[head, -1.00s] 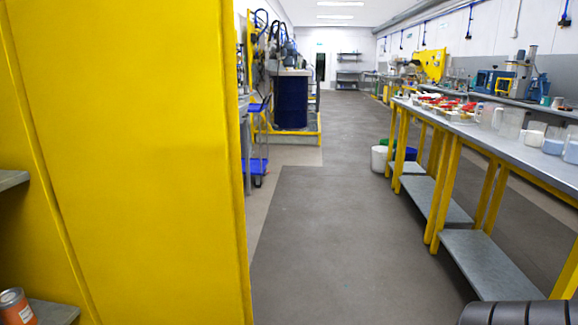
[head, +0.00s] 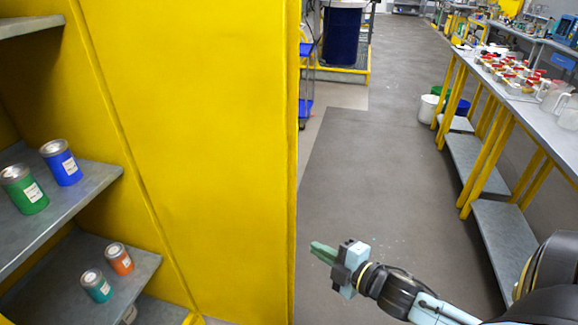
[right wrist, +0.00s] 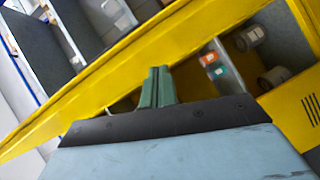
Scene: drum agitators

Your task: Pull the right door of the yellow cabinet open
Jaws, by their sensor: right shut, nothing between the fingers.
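The yellow cabinet fills the left of the head view, with its grey shelves (head: 95,187) exposed. A broad yellow panel (head: 200,150), which looks like the right door standing open, reaches from a slanting seam beside the shelves to an upright free edge. My right gripper (head: 322,252) is just right of that edge in the picture, its green fingers shut and empty. In the right wrist view the shut fingers (right wrist: 157,72) point towards a slanting yellow edge (right wrist: 120,75), with cans behind it; I cannot tell whether they touch it. My left gripper is out of view.
A green can (head: 24,190), a blue can (head: 61,163), an orange can (head: 119,259) and a teal can (head: 96,286) stand on the shelves. A long workbench (head: 490,105) with yellow legs runs along the right. Grey floor (head: 390,180) between is clear.

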